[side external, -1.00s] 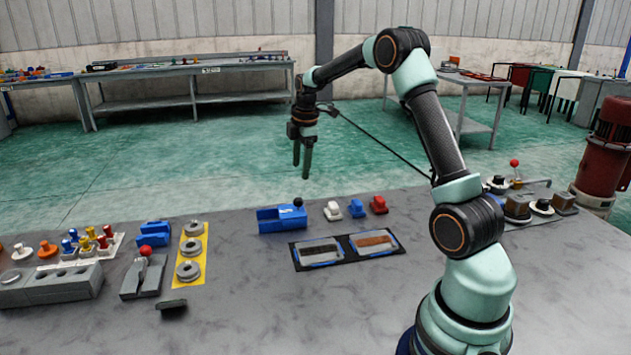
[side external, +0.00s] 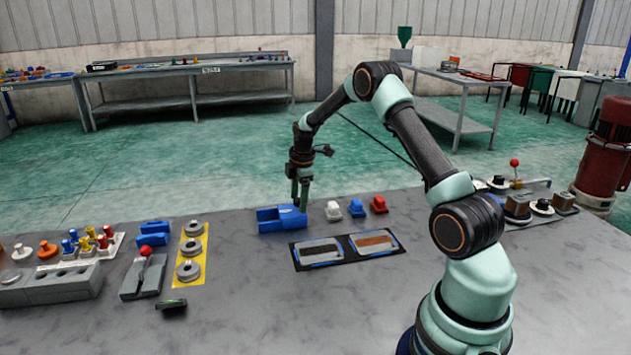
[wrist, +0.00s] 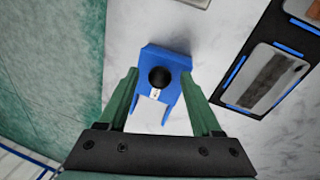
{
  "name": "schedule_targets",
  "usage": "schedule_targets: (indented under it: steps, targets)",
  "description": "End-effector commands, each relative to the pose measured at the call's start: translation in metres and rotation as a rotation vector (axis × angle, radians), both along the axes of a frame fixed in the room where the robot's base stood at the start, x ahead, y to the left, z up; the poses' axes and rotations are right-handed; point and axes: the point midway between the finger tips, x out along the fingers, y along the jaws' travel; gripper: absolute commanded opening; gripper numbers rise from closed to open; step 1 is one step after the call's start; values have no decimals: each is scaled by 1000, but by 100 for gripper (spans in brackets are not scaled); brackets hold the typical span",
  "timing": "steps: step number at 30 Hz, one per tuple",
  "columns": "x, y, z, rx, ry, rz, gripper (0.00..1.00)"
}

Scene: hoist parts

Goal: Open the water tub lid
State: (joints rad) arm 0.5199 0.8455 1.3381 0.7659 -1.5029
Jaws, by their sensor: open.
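The blue tub (side external: 270,222) stands on the grey bench, left of the coloured blocks; it also shows in the wrist view (wrist: 176,62). Its left part looks recessed in the side view and its right part is a raised blue block. A round black knob (wrist: 161,78) sits on the blue part; my fingers hide it in the side view. My gripper (side external: 299,205) is open and points down over the tub's right part. In the wrist view its two green fingers (wrist: 160,77) stand on either side of the knob, with gaps. I cannot tell the exact height of the fingertips.
White (side external: 333,210), blue (side external: 356,208) and red (side external: 378,205) blocks stand close on the right. A black-framed double tray (side external: 347,250) lies in front. Blue blocks (side external: 153,233) and a yellow strip with rings (side external: 203,240) lie left. The front bench is mostly clear.

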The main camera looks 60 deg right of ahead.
Motion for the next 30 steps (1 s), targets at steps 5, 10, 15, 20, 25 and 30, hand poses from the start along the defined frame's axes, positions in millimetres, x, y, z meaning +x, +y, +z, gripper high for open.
schedule_targets:
  steps: [5,10,15,20,25,30]
  targets:
    - [0,0,0,-1,-1,0,43]
    - [0,0,1,0,0,0,0]
    - [0,0,1,0,0,0,0]
    - [0,0,1,0,0,0,0]
    - [0,0,1,0,0,0,0]
    - [0,0,1,0,0,0,0]
